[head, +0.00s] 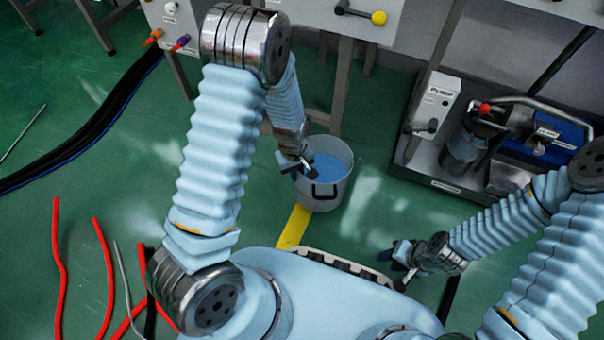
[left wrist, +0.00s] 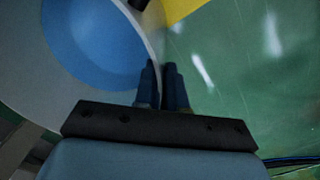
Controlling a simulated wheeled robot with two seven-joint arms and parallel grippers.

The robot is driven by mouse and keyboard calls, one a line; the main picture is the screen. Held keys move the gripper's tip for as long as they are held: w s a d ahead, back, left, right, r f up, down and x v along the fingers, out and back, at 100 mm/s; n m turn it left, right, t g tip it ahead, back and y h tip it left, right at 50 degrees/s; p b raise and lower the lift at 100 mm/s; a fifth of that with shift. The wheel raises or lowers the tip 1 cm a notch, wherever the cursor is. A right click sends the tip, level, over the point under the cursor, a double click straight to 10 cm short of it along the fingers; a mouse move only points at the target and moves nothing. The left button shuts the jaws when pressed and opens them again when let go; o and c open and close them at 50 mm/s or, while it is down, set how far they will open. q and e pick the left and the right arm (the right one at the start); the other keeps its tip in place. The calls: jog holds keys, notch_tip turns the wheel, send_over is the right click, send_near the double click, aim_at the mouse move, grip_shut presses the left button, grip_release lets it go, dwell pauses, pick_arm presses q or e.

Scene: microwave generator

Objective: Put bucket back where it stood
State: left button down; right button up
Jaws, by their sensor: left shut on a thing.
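The bucket (head: 334,181) is a light grey, upright pail with blue liquid inside and a dark handle patch on its near side. It stands on or just above the green floor, next to a yellow stripe; I cannot tell if it touches the floor. My left gripper (head: 298,166) is at the bucket's left rim, shut on it. In the left wrist view the bucket's rim and blue inside (left wrist: 95,40) fill the upper left, with the gripper's fingers (left wrist: 163,85) at the wall. My right gripper (head: 398,268) is away from the bucket, at lower right; its fingers are too small to judge.
A yellow floor stripe (head: 293,227) runs from the bucket towards my base. A pump unit (head: 470,150) on a tray stands at right. Red rods (head: 105,265) lie at lower left and black hoses (head: 95,128) at left. A bench (head: 340,90) stands behind the bucket.

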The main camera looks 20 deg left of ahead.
aim_at(295, 185)
pick_arm(q)
jog(key=shift+w+a+f, duration=0.1)
jog(key=shift+a+f, duration=0.05)
jog(key=f, duration=0.1)
jog(key=f+b, duration=0.1)
jog(key=f, duration=0.1)
jog(key=shift+w+a+f+b, duration=0.1)
jog(key=shift+a+f+b, duration=0.1)
jog(key=shift+f+b, duration=0.1)
jog(key=c, duration=1.2)
grip_release()
jog(key=shift+c, duration=0.2)
notch_tip(295, 185, up, 12)
jog(key=p, duration=0.3)
jog(key=shift+s+a+p, duration=0.2)
jog(key=shift+s+p, duration=0.05)
jog(key=shift+p, duration=0.15)
